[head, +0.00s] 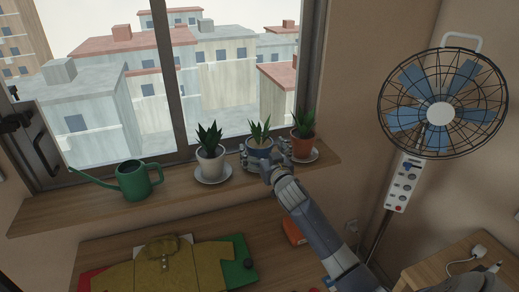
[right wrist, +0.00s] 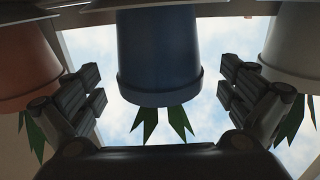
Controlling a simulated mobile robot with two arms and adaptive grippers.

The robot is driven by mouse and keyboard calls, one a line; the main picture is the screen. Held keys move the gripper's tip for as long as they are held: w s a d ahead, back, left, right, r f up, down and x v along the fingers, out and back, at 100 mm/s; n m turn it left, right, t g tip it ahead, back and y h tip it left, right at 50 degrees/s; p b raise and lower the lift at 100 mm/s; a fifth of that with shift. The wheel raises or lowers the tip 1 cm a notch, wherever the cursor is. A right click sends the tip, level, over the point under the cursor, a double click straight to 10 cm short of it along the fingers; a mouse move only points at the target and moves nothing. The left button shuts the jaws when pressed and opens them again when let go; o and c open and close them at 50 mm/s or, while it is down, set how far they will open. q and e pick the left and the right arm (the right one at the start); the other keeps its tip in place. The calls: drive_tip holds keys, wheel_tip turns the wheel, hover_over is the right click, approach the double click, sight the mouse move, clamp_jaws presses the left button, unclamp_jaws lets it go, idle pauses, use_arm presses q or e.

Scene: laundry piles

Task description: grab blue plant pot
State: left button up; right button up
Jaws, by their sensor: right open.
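The blue plant pot (head: 259,151) with a green spiky plant stands on the wooden window sill, between a white pot and a terracotta pot. My right gripper (head: 264,157) reaches up to it from the front right, with one finger on each side of the pot. In the right wrist view, which is upside down, the blue pot (right wrist: 158,50) sits between the spread fingers of the open gripper (right wrist: 160,76). Gaps show on both sides of the pot there. My left gripper is not in view.
The white pot (head: 210,167) and the terracotta pot (head: 302,146) stand close on either side. A green watering can (head: 134,182) is at the left of the sill (head: 80,204). Folded clothes (head: 165,265) lie on the table below. A fan (head: 440,113) stands at right.

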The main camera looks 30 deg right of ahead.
drive_tip(key=shift+x, duration=1.2)
drive_tip(key=c, duration=1.4)
